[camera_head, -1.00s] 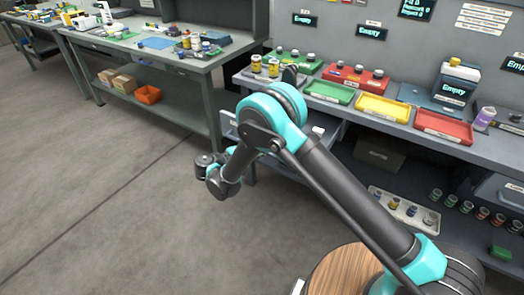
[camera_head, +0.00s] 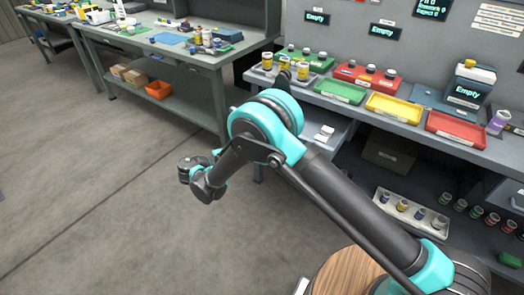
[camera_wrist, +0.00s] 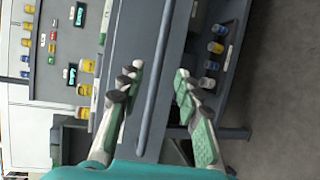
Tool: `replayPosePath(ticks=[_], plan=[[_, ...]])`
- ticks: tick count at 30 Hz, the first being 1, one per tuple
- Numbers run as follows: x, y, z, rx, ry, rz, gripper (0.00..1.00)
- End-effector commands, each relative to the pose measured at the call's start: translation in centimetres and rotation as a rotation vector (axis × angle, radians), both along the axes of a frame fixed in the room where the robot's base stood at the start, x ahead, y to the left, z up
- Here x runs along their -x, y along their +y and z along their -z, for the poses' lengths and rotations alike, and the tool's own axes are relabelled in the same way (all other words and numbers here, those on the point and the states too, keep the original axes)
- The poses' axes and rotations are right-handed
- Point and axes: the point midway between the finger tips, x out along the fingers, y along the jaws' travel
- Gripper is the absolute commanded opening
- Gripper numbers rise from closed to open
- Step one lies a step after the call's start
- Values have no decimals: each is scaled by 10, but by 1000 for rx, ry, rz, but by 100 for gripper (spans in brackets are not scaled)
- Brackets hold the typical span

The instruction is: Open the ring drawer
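A drawer under the right workbench stands partly out in the head view, with its pale interior (camera_head: 318,137) and a small white item showing. My arm hides most of its front, and I cannot read a label to confirm it is the ring drawer. In the wrist view, a long grey bar handle (camera_wrist: 158,75) runs along a grey front panel (camera_wrist: 136,45). My gripper (camera_wrist: 157,82) is open, with one finger on each side of the bar. Both fingers look apart from it.
Green (camera_head: 340,90), yellow (camera_head: 394,107) and red (camera_head: 455,128) trays line the right benchtop. A white tray of small bottles (camera_head: 410,210) sits on the shelf below. The left bench (camera_head: 215,62) stands beyond. The floor at left is clear.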

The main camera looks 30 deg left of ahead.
Motion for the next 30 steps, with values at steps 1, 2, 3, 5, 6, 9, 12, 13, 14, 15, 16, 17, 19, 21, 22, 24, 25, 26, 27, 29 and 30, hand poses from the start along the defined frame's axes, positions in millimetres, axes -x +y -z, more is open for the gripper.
replayPosePath(ticks=[1, 2, 3, 5, 6, 9, 12, 13, 14, 15, 16, 17, 19, 21, 22, 24, 25, 26, 27, 29, 30], plan=[[7, 4, -1, 0, 0, -2, 34], [10, 6, -2, 0, 0, -2, 34], [14, 8, -3, 0, 0, -1, 34], [19, 10, -4, 0, 0, -1, 34], [21, 11, -4, -1, 0, -1, 34], [24, 12, -5, -1, 0, 0, 34], [24, 13, -5, -1, 0, 0, 34], [24, 13, -5, -1, 0, 0, 34], [24, 13, -5, -1, 0, 0, 34], [24, 13, -5, -1, 0, 0, 34], [24, 13, -5, -1, 0, 0, 34], [24, 13, -5, -1, 0, 0, 34], [24, 13, -5, -1, 0, 0, 34], [24, 13, -5, -1, 0, 0, 34], [24, 13, -5, -1, 0, 0, 34], [24, 13, -5, -1, 0, 0, 34], [23, 12, -5, -1, 0, 1, 34], [22, 12, -6, -2, 0, 2, 34], [19, 10, -9, -5, 1, 7, 34], [12, 5, -15, -14, 5, 19, 34], [4, 0, -21, -23, 8, 31, 34]])
